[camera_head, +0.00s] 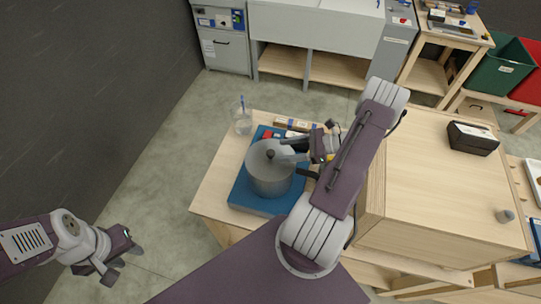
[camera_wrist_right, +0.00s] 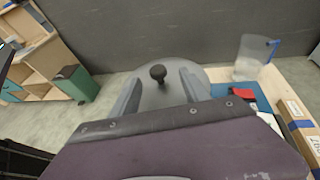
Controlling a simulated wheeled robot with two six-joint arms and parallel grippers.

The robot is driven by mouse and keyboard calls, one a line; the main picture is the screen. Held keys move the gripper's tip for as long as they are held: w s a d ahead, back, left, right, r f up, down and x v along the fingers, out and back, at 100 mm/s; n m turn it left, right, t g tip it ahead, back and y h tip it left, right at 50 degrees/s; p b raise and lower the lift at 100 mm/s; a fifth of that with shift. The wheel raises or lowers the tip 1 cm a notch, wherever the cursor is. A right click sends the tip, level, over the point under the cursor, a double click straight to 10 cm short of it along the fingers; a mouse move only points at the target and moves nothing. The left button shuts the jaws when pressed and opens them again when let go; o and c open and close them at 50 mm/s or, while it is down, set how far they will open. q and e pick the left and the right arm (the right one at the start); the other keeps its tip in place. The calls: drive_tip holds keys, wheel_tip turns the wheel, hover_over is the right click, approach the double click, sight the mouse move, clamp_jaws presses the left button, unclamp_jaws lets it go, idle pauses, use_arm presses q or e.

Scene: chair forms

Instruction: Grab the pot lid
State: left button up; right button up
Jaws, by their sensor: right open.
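A grey metal pot (camera_head: 271,182) stands on a blue mat (camera_head: 240,192) on the wooden table. Its grey lid (camera_head: 262,150) sits on top, with a dark round knob that also shows in the right wrist view (camera_wrist_right: 157,73). My right gripper (camera_head: 285,156) is open at the right side of the lid. In the wrist view its two fingers (camera_wrist_right: 158,92) stand to either side of the knob's line, the knob appearing just beyond or between them; I cannot tell the exact depth. My left gripper (camera_head: 127,266) is open and empty over the floor at lower left.
A clear jug (camera_head: 243,122) with a blue item stands behind the pot. A cardboard box (camera_head: 295,125) lies at the mat's back edge. A raised wooden box (camera_head: 440,180) stands right of my right arm. A dark wall is at left.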

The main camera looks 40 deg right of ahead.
sight(272, 152)
drive_tip(key=shift+w+a+f, duration=0.1)
drive_tip(key=shift+w+a, duration=0.15)
drive_tip(key=shift+a, duration=0.05)
drive_tip(key=p+x, duration=0.2)
drive_tip(key=x, duration=0.1)
drive_tip(key=p+x, duration=0.1)
drive_tip(key=shift+a+r, duration=0.2)
drive_tip(key=shift+a, duration=0.3)
drive_tip(key=shift+w+a+f, duration=0.15)
drive_tip(key=shift+w+f, duration=0.2)
drive_tip(key=shift+s, duration=0.1)
drive_tip(key=c, duration=0.9)
clamp_jaws()
